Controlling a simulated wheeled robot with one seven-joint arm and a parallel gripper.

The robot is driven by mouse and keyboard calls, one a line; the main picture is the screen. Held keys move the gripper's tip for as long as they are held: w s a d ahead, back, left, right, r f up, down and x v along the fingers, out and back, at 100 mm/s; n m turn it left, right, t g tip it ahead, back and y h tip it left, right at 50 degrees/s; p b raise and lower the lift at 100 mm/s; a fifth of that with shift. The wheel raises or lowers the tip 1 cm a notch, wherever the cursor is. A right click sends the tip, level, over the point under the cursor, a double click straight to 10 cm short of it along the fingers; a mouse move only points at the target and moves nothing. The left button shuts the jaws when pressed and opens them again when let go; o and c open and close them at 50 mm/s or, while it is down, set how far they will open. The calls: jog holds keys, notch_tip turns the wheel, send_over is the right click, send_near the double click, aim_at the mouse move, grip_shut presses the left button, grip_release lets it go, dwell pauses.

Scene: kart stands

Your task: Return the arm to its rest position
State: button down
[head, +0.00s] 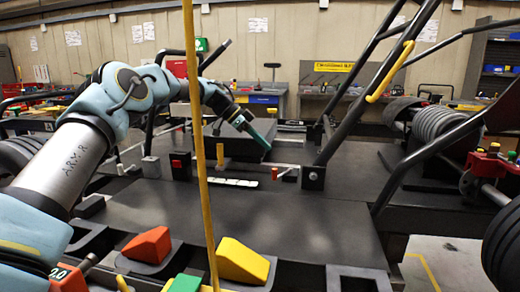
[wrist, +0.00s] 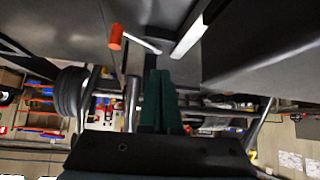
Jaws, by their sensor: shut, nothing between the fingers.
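My arm (head: 80,150) reaches from the left of the head view out over the dark kart deck (head: 300,220). My gripper (head: 264,146) hangs tilted down to the right above the far part of the deck. In the wrist view its dark green fingers (wrist: 160,80) lie together with nothing between them. A lever with a red-orange handle (wrist: 115,37) and a white rod shows ahead of the fingers in the wrist view. A red-tipped lever (head: 289,176) also shows in the head view, right of and below the gripper.
A yellow cable (head: 200,150) hangs upright before the arm. Black frame bars (head: 360,110) slope up on the right. Orange (head: 148,246) and yellow (head: 240,262) wedges sit in the near holders. A tyre (head: 503,245) is at far right. The middle deck is mostly clear.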

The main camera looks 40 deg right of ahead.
jog(key=shift+r, duration=0.1)
dwell(0.5)
jog(key=w+a+f+n+t+y, duration=0.1)
jog(key=a+n, duration=0.3)
jog(key=a, duration=0.7)
jog(key=w+a+f+n+t+y+p, duration=0.1)
jog(key=a+n, duration=0.4)
jog(key=a, duration=0.6)
jog(key=w+a+f+n+t+y+p, duration=0.1)
jog(key=a+n+t, duration=0.3)
jog(key=a, duration=0.7)
jog(key=shift+w+a+f+n+y, duration=0.15)
jog(key=shift+w+n+y, duration=0.15)
jog(key=shift+w+y, duration=0.4)
jog(key=s+a+f+n+y+p, duration=0.1)
jog(key=s+a+n, duration=0.4)
jog(key=a, duration=0.8)
jog(key=s+a+n+t+y, duration=0.1)
jog(key=s+a+n, duration=0.5)
jog(key=s+a, duration=0.3)
jog(key=a, duration=0.4)
jog(key=shift+s+f+t+p, duration=0.2)
jog(key=shift+f+t+p, duration=0.1)
jog(key=shift+f+p, duration=0.1)
